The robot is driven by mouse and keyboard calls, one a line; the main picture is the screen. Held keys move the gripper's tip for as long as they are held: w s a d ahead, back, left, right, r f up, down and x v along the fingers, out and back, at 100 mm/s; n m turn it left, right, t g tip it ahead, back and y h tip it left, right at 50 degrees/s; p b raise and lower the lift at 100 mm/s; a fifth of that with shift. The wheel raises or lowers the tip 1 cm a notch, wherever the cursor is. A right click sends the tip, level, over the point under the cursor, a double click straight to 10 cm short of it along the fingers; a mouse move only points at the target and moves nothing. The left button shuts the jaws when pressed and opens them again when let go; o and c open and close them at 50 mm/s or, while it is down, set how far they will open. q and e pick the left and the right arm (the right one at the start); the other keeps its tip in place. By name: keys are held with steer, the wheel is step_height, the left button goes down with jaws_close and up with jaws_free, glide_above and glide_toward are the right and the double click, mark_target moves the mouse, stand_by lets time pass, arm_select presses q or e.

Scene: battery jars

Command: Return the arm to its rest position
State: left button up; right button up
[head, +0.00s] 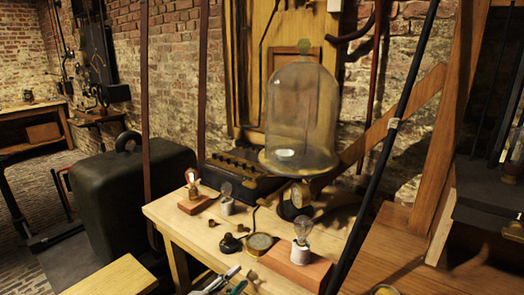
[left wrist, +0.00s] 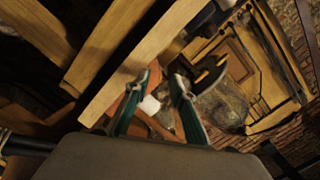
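My left gripper (head: 240,278) shows at the bottom edge of the head view, in front of the wooden table (head: 182,222). In the left wrist view its two green-edged fingers (left wrist: 160,84) stand apart with nothing held between them. Beyond the gap is a white bulb socket (left wrist: 150,104). Most of the left arm is out of the head view. My right gripper is in neither view.
The table holds a clear bulb (head: 302,232) in a white socket on a reddish block (head: 296,268), a lit bulb (head: 192,183), a round brass dish (head: 260,243) and small dark parts. A glass bell jar (head: 300,110) stands behind. A dark post (head: 385,150) crosses at right.

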arm_select(q)
steer(key=s+a+f+n+g+y, duration=0.1)
steer(key=s+a+f+n+y, duration=0.1)
steer(key=s+a+f+n, duration=0.2)
steer(key=s+a+f+n+g+y, duration=0.1)
steer(key=s+a+f+n, duration=0.3)
steer(key=s+f, duration=0.5)
steer(key=s+a+f+n+g+y, duration=0.1)
steer(key=s+a+f+n+y, duration=0.2)
steer(key=s+f, duration=0.4)
steer(key=s+a+n, duration=0.1)
steer(key=s+n, duration=0.1)
steer(key=s, duration=0.4)
steer(key=shift+s+a+f+g, duration=0.2)
steer(key=shift+s+f+g, duration=0.1)
steer(key=shift+s, duration=0.1)
